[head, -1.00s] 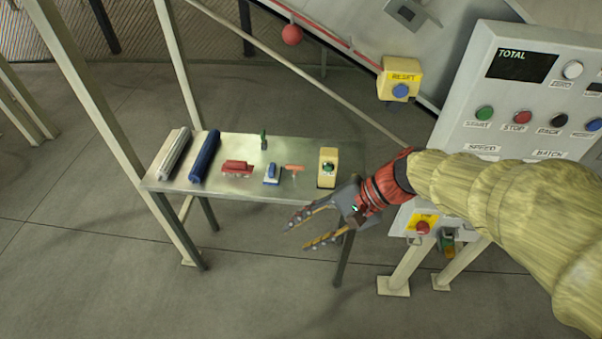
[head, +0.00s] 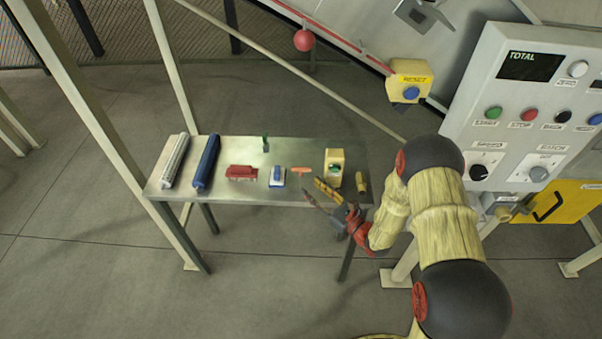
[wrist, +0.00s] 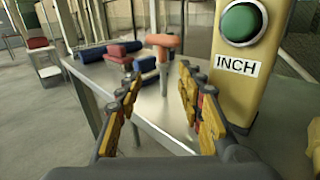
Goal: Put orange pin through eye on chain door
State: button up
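The orange pin (head: 300,170), with a T-shaped handle, is on the metal table (head: 231,184), left of the cream INCH button box. In the wrist view its orange handle (wrist: 162,42) stands over a grey shaft, seen between the fingers. My gripper (head: 312,188) is open and empty at the table's front edge, close to the pin. In the wrist view my gripper (wrist: 160,80) has its fingers spread to either side of the pin, with no contact visible. A yellow panel with a black handle (head: 565,203) is at right; I cannot tell whether it is the chain door. No eye is clearly visible.
The INCH box (head: 334,168) stands close right of the pin. The control panel (head: 528,105) stands right of the table.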

aim_at(301, 176)
jog(key=x, duration=0.2)
jog(key=b+x, duration=0.1)
jog(key=x, duration=0.4)
jog(key=shift+w+r+b, duration=0.25)
jog(key=shift+w+b, duration=0.05)
jog(key=shift+d, duration=0.1)
jog(key=shift+c, duration=0.4)
grip_shut()
